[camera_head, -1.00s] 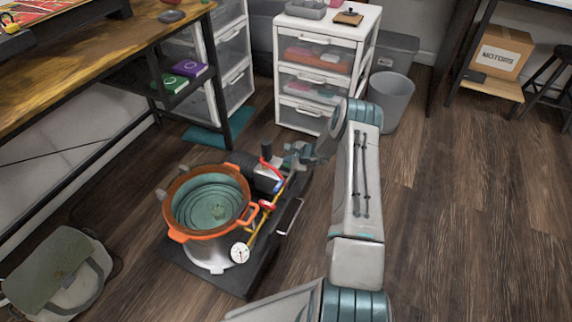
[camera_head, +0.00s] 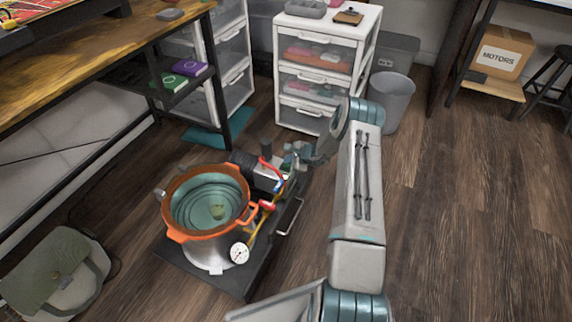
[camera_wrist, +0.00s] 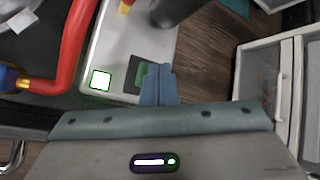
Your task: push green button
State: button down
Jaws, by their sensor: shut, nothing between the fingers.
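My gripper (camera_wrist: 158,85) is shut and empty, its fingertips together over the pale top of the pump unit (camera_wrist: 120,40). A green button (camera_wrist: 142,74) in a dark surround lies right at the fingertips, which partly hide it. I cannot tell whether they touch it. A bright white square with a green glowing edge (camera_wrist: 100,80) sits left of it on the same top. In the head view, my gripper (camera_head: 297,157) is at the right end of the pump (camera_head: 262,176), beside the orange-rimmed pot (camera_head: 208,238); the button is too small to make out there.
A red hose (camera_wrist: 72,50) curves close on the left in the wrist view. A pressure gauge (camera_head: 239,253) and yellow line stand by the pot. A white drawer unit (camera_head: 322,75) and grey bin (camera_head: 391,102) are behind. Open floor (camera_head: 460,220) lies right.

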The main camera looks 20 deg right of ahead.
aim_at(289, 165)
jog(key=shift+r+p, duration=1.55)
jog(key=shift+r, duration=1.5)
